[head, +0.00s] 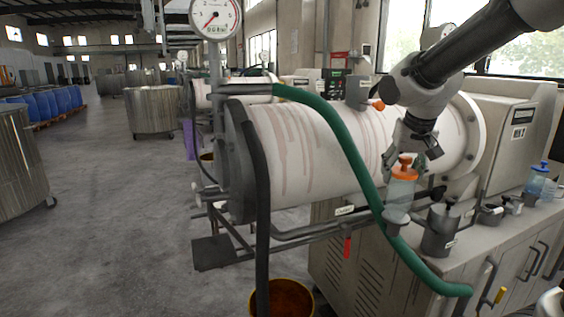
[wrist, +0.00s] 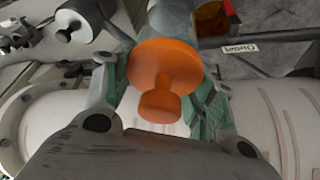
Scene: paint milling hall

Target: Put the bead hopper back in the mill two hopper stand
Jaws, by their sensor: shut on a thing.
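The bead hopper (head: 403,187), with an orange knobbed lid and a clear body, is upright beside the white mill drum in the head view. My gripper (head: 411,163) reaches down from above and is shut on it. In the wrist view, the orange lid (wrist: 166,68) sits between the green-padded fingers of my gripper (wrist: 166,88). A grey cup-like piece (head: 396,215) is directly under the clear body; I cannot tell whether it is the stand or the hopper's lower part. The hopper's lower end is not clear in either view.
A green hose (head: 345,145) crosses in front of the drum (head: 300,150), close to the hopper. A grey jug (head: 440,232) and small cups stand on the cabinet top to the right. A blue-lidded clear container (head: 537,182) stands farther right. An orange-brown bucket (head: 284,299) is on the floor.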

